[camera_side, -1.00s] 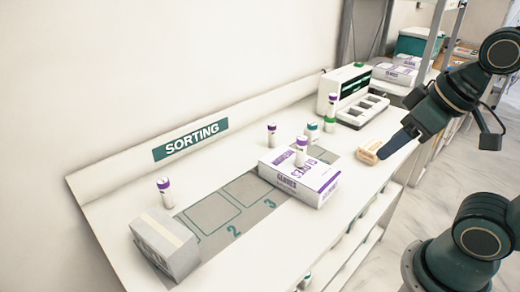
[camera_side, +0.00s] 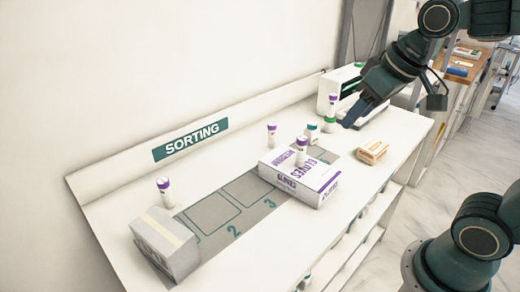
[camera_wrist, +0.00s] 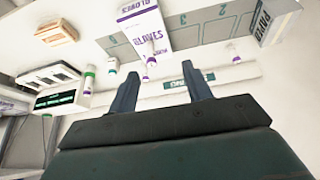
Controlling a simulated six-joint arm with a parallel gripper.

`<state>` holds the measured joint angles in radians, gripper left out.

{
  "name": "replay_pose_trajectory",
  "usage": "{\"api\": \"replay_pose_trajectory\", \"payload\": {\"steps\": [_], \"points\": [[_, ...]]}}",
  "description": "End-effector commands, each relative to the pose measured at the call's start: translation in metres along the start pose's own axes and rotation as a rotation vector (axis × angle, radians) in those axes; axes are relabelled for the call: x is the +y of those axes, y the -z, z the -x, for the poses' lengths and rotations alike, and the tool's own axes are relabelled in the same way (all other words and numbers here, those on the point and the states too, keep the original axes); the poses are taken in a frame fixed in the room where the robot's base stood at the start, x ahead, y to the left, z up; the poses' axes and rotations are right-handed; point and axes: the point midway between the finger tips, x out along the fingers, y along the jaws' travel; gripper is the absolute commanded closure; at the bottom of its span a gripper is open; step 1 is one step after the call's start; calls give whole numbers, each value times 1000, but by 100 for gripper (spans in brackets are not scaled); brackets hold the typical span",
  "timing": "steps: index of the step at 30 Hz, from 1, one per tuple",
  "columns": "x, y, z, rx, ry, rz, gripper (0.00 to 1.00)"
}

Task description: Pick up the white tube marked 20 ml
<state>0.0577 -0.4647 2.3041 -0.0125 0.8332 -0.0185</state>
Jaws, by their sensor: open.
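Several white tubes stand on the white bench. In the side view, purple-capped tubes stand at the left (camera_side: 164,191), near the back (camera_side: 271,135) and on the gloves box (camera_side: 301,153). A teal-capped tube (camera_side: 312,132) stands behind that box. Another purple-capped tube (camera_side: 333,101) shows by a green band near the device. The 20 ml marking cannot be read on any tube. My gripper (camera_side: 350,122) is open and empty, above the bench right of the green band. In the wrist view its two fingers (camera_wrist: 163,80) are apart, with a purple-capped tube (camera_wrist: 150,66) beyond them.
The gloves box (camera_side: 300,180) lies on the grey numbered mat (camera_side: 240,206). A grey box (camera_side: 163,246) sits at the left end, and a small orange-and-white box (camera_side: 372,152) near the right edge. The device with a green display (camera_wrist: 62,98) is behind my gripper.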

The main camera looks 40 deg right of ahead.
Motion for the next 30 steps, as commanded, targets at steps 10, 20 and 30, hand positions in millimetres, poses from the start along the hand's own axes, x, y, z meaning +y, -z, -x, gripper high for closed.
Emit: {"api": "replay_pose_trajectory", "payload": {"steps": [10, 20, 30], "points": [[18, 73, -41, -25, -13, -24, 50], [44, 130, -98, -44, -24, -48, 50], [76, 174, -174, -63, -33, -73, 50]]}}
